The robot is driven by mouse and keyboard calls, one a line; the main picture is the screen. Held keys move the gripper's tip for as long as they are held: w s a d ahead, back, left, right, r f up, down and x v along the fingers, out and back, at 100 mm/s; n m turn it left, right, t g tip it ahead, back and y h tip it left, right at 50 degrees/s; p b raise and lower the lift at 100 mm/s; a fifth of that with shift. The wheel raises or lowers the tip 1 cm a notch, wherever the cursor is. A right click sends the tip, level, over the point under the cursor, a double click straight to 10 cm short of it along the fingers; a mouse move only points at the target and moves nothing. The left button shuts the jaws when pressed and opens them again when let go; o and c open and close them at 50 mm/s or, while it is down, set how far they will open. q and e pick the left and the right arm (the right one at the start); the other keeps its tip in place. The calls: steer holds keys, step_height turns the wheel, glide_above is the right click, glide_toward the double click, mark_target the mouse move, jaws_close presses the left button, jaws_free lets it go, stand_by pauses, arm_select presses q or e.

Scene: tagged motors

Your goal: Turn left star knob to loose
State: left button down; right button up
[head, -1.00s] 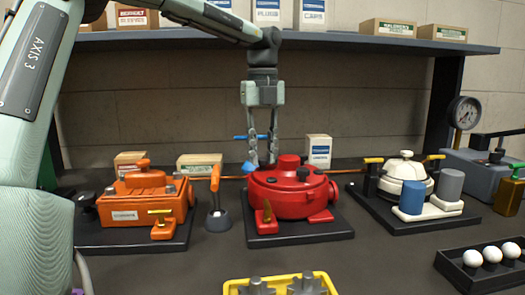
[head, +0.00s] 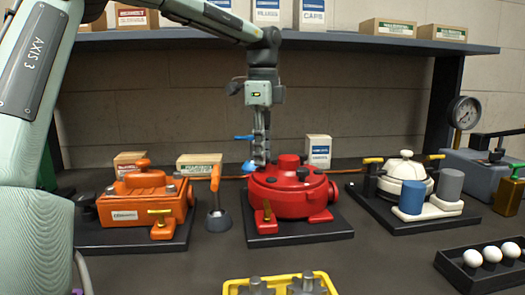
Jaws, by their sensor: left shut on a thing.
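The red motor housing (head: 290,198) stands on a dark base plate (head: 290,238) in the middle of the bench. My left gripper (head: 260,164) points straight down at the housing's left top edge. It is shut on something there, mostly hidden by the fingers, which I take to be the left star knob. A blue piece (head: 249,167) shows just left of the fingertips, and a blue bar (head: 243,138) shows higher up beside the fingers. My right gripper is not in view.
An orange motor (head: 140,204) stands left, with an orange-handled lever (head: 217,200) between it and the red one. A white motor (head: 405,184) stands right. A yellow tray (head: 235,287) is in front. A shelf (head: 340,42) with boxes runs above behind.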

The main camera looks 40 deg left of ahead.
arm_select(q)
steer(key=shift+s+f+n, duration=0.2)
steer(key=shift+f+n, duration=0.2)
steer(key=shift+n, duration=0.8)
steer(key=c, duration=1.6)
jaws_free()
step_height(320, 180, up, 12)
steer(key=shift+w+r, duration=0.1)
steer(key=shift+r, duration=0.05)
